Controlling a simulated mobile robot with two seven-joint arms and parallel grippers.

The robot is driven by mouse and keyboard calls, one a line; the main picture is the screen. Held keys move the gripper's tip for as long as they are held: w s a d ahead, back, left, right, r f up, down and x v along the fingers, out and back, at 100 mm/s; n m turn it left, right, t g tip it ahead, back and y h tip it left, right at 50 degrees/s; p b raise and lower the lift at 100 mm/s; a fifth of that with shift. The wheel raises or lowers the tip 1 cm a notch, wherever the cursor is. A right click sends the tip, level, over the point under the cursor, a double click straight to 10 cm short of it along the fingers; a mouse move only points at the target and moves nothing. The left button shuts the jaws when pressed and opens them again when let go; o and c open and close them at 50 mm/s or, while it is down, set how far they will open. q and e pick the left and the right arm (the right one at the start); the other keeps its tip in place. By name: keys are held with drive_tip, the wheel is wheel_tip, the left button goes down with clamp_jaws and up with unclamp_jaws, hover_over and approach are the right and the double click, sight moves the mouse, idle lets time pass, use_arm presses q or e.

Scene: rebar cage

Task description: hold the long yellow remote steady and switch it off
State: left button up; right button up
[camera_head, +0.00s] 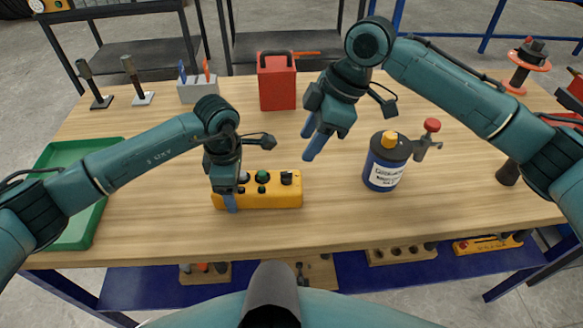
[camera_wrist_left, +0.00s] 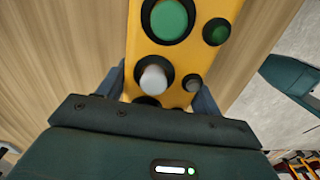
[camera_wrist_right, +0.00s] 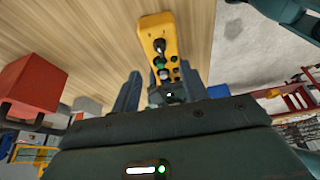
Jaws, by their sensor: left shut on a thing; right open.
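The long yellow remote (camera_head: 268,199) lies on the workbench with its buttons up. A dark knob (camera_head: 286,178) sits at its right end, beside green and other round buttons. My left gripper (camera_head: 230,197) is shut on the remote's left end; in the left wrist view its fingers flank the yellow body (camera_wrist_left: 188,62), near a green button (camera_wrist_left: 170,20) and a white one (camera_wrist_left: 153,78). My right gripper (camera_head: 313,143) is open and empty, above and behind the remote's right end. The right wrist view shows the remote (camera_wrist_right: 152,22) beyond its parted fingers, with the dark knob (camera_wrist_right: 159,46) at the far end.
A blue bottle with a yellow cap (camera_head: 386,165) stands right of the remote. A red box (camera_head: 277,85) and a grey block with handles (camera_head: 198,90) stand at the back. A green tray (camera_head: 85,225) lies at left. The bench front (camera_head: 330,225) is clear.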

sight(290, 172)
drive_tip(key=x, duration=0.9)
drive_tip(key=shift+a+f, duration=0.1)
drive_tip(key=shift+f, duration=0.15)
